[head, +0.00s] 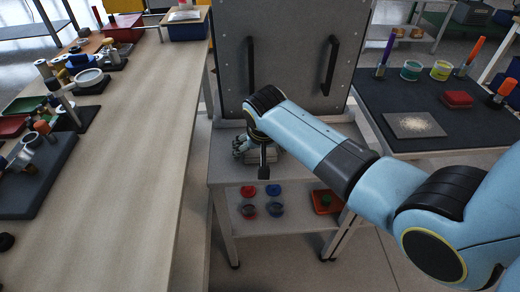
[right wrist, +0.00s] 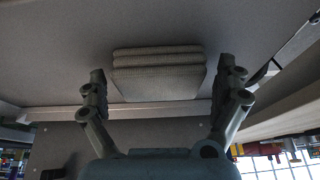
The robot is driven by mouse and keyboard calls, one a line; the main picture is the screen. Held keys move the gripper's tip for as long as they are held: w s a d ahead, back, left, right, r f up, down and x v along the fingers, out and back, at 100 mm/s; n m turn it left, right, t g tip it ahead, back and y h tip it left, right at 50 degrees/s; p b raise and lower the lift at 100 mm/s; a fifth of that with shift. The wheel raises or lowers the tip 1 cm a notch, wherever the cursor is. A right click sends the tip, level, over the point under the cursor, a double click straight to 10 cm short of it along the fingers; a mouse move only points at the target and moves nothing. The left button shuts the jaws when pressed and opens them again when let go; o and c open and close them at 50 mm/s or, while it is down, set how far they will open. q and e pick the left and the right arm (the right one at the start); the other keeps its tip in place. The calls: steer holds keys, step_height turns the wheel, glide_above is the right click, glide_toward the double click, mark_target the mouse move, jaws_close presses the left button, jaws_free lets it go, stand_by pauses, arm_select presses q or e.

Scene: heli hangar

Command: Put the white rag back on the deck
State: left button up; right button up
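The white rag (right wrist: 158,82) shows in the right wrist view as a folded, layered, greyish-white cloth. It lies flat against a grey surface that appears to be the cart's top (head: 224,172). My right gripper (right wrist: 162,75) is open, with one finger on each side of the rag and gaps between them. In the head view my right gripper (head: 243,148) is low over the cart top, and with the wrist it hides most of the rag. I cannot tell which surface is the deck. My left gripper is out of view.
A grey upright panel with two black handles (head: 331,65) rises behind the cart top. A long bench (head: 120,160) with tools stands left; a dark table (head: 377,98) with jars and a red block stands right.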

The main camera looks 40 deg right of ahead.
steer(key=p+v, duration=0.3)
steer(key=v, duration=0.9)
steer(key=s+d+f+n+g+b, duration=0.1)
steer(key=s+f+g, duration=0.1)
steer(key=s+f, duration=0.9)
steer(key=s+d+f+n+g+b, duration=0.1)
steer(key=s+f+g+b, duration=0.1)
steer(key=s+f, duration=0.9)
steer(key=s+f+n+y, duration=0.1)
steer(key=s+f+n, duration=0.3)
steer(key=s+f, duration=1.2)
steer(key=s, duration=0.4)
steer(key=shift+d+n+t, duration=0.3)
steer(key=shift+d+t, duration=0.1)
steer(key=shift+s, duration=0.1)
